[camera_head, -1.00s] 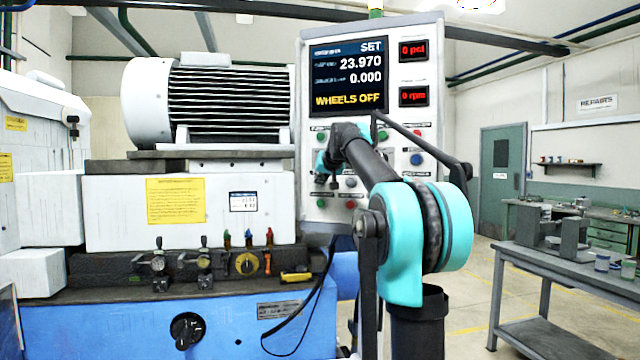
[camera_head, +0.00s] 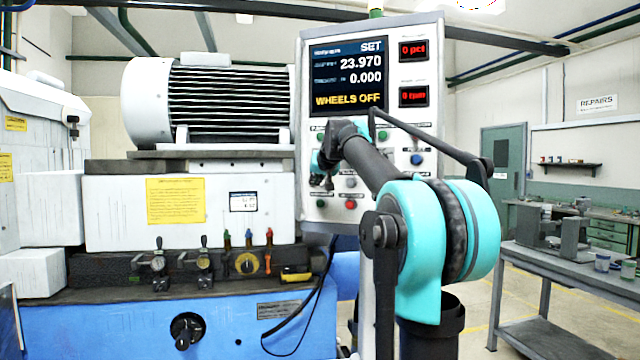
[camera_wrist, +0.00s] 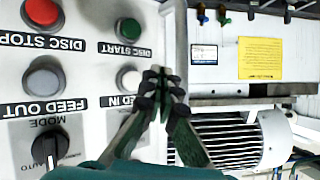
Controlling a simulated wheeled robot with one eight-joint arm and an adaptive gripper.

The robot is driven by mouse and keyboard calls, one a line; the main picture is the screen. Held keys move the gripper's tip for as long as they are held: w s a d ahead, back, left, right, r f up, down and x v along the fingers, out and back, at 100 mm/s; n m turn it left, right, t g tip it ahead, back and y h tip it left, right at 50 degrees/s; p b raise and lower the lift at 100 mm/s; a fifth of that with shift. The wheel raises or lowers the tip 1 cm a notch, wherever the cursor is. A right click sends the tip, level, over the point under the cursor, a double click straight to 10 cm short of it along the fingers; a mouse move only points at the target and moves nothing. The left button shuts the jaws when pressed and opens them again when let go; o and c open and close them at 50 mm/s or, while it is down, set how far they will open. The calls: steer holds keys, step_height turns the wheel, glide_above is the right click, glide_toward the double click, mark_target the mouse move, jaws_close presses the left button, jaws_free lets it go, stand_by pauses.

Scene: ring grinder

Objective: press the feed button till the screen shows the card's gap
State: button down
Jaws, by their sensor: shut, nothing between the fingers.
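The screen (camera_head: 348,75) on the control panel reads SET, 23.970, 0.000 and WHEELS OFF. A small card (camera_head: 243,201) is on the white machine front; it also shows in the wrist view (camera_wrist: 203,54), but its writing is too small to read. In the upside-down wrist view, the white feed-in button (camera_wrist: 132,80) is beside my gripper (camera_wrist: 160,72), whose fingers are shut and empty and cover part of its label. The grey feed-out button (camera_wrist: 44,82) is farther left. In the head view my gripper (camera_head: 322,183) is at the panel's left edge and hides the feed-in button.
The green disc-start button (camera_wrist: 128,30), red disc-stop button (camera_wrist: 42,11) and black mode knob (camera_wrist: 48,146) surround the feed buttons. A yellow notice (camera_head: 176,201) is near the card. A grey workbench (camera_head: 570,262) stands at right, with open floor before it.

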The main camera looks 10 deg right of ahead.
steer(key=shift+s+a, duration=0.45)
steer(key=shift+s, duration=0.35)
steer(key=s+f+g, duration=0.1)
steer(key=s+f, duration=0.4)
steer(key=f, duration=0.5)
steer(key=s+f+n+g, duration=0.15)
steer(key=s+f, duration=0.35)
steer(key=f, duration=0.5)
steer(key=s+f+m+g, duration=0.15)
steer(key=s+f, duration=0.35)
steer(key=f, duration=0.6)
steer(key=s+d+f+n+g+h, duration=0.1)
steer(key=s+f+g, duration=0.3)
steer(key=s+f, duration=2.1)
steer(key=s, duration=0.3)
steer(key=shift+h, duration=0.3)
steer(key=shift+w, duration=0.1)
